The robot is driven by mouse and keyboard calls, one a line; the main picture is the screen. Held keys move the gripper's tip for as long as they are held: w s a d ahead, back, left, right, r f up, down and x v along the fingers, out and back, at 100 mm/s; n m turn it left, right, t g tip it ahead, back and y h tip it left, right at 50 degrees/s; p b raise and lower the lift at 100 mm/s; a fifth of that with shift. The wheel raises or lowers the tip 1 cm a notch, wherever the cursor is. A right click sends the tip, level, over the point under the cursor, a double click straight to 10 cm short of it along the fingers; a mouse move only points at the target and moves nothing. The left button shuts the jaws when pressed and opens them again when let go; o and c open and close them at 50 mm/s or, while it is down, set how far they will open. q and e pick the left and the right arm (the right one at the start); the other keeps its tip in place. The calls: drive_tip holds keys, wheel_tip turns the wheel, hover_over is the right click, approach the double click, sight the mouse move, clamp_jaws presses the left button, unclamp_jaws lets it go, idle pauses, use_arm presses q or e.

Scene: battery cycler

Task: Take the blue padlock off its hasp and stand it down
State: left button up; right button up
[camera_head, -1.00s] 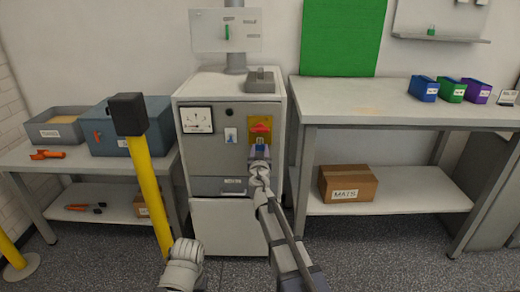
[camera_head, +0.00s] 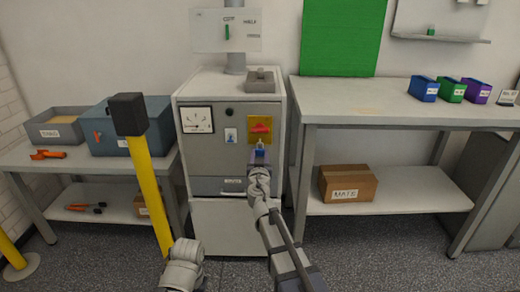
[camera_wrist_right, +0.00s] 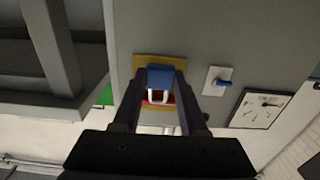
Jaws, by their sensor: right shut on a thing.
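The blue padlock (camera_head: 260,156) is between the fingers of my right gripper (camera_head: 259,163), in front of the grey cabinet. In the right wrist view the padlock (camera_wrist_right: 160,79) sits between the two dark fingers of my right gripper (camera_wrist_right: 160,85), with its pale shackle showing. Behind it are the yellow plate (camera_head: 273,122) and the red handle (camera_head: 261,128) of the switch. I cannot tell whether the shackle is clear of the hasp. Part of my left arm shows at the bottom of the head view, but its fingers do not.
The cabinet (camera_head: 228,232) also carries a dial (camera_head: 197,120). A yellow post with a black top (camera_head: 128,115) stands in front at left. The workbench (camera_head: 350,103) at right has a largely clear top, with small bins (camera_head: 424,89) at its far right.

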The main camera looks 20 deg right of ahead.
drive_tip(key=shift+v, duration=1.25)
wheel_tip(320, 180, up, 33)
drive_tip(key=p, duration=3.3)
drive_tip(key=shift+r, duration=0.2)
drive_tip(key=shift+d, duration=0.1)
